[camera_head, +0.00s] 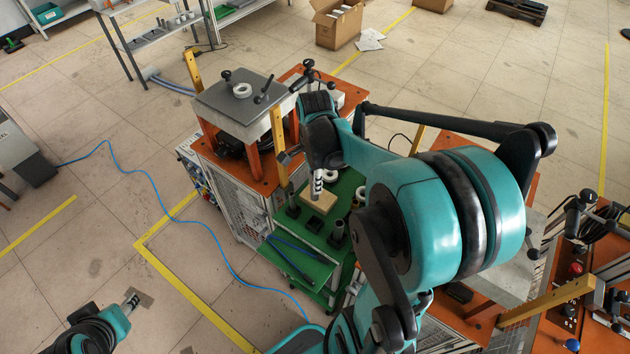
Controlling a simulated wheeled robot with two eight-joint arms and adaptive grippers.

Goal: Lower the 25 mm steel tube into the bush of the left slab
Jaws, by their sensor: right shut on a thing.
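The left slab (232,105) is a grey plate on top of the orange-topped machine at the upper left. A pale ring (242,90), which looks like its bush, sits on it. My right gripper (317,183) points down above the green workbench, to the right of and nearer than the slab. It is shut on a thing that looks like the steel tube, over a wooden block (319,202). The tube is too small to make out, and I cannot tell whether it touches the block. My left gripper (133,299) is low at the left over the floor; its jaws are unclear.
Black holders (337,232) and pale rings stand on the green workbench (300,262). Black-handled levers and an orange post (278,140) rise by the slab. My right arm hides much of the right side. A blue hose (155,205) crosses the open floor at left.

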